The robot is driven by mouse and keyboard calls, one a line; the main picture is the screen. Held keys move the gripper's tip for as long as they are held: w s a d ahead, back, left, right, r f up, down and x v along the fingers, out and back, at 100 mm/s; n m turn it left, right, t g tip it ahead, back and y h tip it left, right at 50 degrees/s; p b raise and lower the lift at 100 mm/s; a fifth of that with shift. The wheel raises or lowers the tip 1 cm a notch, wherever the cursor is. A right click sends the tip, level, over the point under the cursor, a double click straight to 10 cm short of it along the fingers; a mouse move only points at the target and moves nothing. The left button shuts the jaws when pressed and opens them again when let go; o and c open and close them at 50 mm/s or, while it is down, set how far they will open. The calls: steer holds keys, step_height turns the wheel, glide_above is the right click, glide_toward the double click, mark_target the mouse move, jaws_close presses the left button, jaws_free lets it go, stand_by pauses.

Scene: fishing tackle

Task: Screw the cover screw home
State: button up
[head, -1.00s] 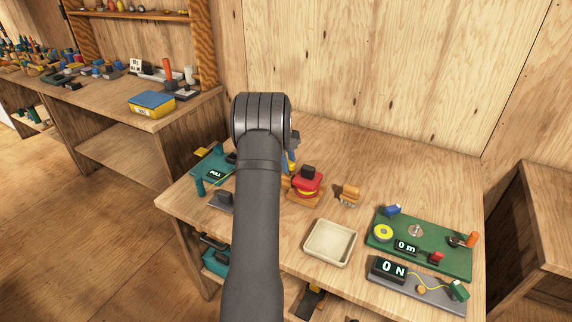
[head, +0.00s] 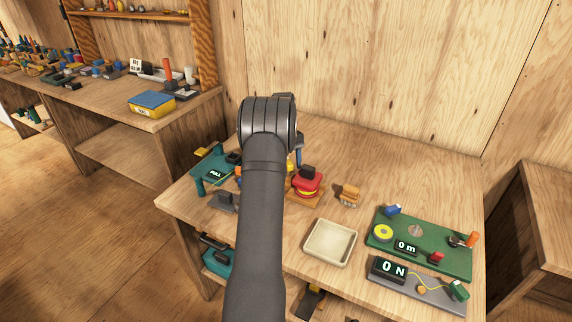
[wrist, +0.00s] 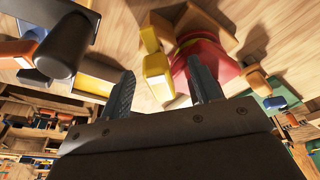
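I cannot make out the cover screw in either view. In the wrist view my gripper (wrist: 162,88) is open, its two dark fingers well apart with nothing seen gripped. A yellow block (wrist: 158,75) and a red rounded body (wrist: 207,60) show beyond the fingers; I cannot tell how far off they are. In the head view a red and yellow reel-like thing (head: 307,184) with a dark knob on top sits on a small wooden base, just right of my arm. My arm hides the gripper and part of the bench there.
A cream tray (head: 330,259) stands at the front. Right of it are a green board (head: 440,250) with several parts and a grey "0 N" gauge board (head: 430,297). The bench's back right is clear.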

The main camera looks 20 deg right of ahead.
steer(key=shift+s+r+v, duration=0.1)
steer(key=shift+s+v, duration=0.15)
steer(key=shift+v, duration=0.9)
steer(key=shift+s+r+v, duration=0.1)
steer(key=shift+s+v, duration=0.2)
steer(key=shift+v, duration=0.8)
steer(key=shift+s+v, duration=0.25)
steer(key=shift+v, duration=0.9)
